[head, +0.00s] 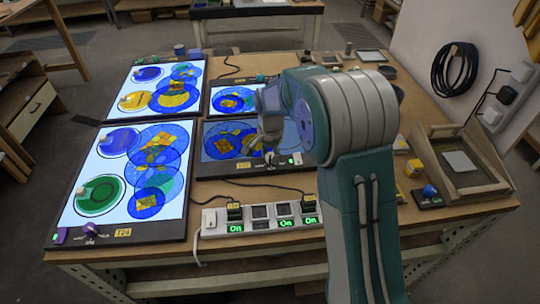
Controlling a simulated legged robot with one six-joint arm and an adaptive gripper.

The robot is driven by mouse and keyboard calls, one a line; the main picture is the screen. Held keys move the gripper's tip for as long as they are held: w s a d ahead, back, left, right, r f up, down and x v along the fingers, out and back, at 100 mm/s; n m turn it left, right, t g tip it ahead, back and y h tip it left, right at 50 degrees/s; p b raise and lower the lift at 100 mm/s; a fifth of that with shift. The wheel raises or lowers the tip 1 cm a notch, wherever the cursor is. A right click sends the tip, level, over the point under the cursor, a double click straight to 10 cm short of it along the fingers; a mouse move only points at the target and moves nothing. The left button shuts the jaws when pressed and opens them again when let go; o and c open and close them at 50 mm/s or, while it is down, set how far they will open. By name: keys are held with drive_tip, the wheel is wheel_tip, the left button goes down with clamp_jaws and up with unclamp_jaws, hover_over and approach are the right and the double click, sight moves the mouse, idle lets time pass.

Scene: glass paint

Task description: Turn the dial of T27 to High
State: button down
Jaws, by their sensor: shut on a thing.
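A dim light panel (220,170) lies in the middle of the table, with blue glass discs on it. It has a small yellow tag (243,166) on its front edge, too small to read; I cannot confirm that it is T27. My gripper (270,153) points down at that front edge, just right of the tag, and is shut. The dial there is mostly hidden by the fingers, and its setting cannot be read.
A bright panel tagged T24 (123,232) is at the left, with two more lit panels behind. A power strip (262,230) with green "On" displays lies in front. A wooden tray (470,183) and a blue knob (429,191) are at the right.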

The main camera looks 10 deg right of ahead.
drive_tip(key=n, duration=0.7)
drive_tip(key=shift+w, duration=0.1)
drive_tip(key=n, duration=0.4)
drive_tip(key=shift+n, duration=1.8)
drive_tip(key=shift+c, duration=1.7)
unclamp_jaws()
drive_tip(key=shift+w, duration=0.1)
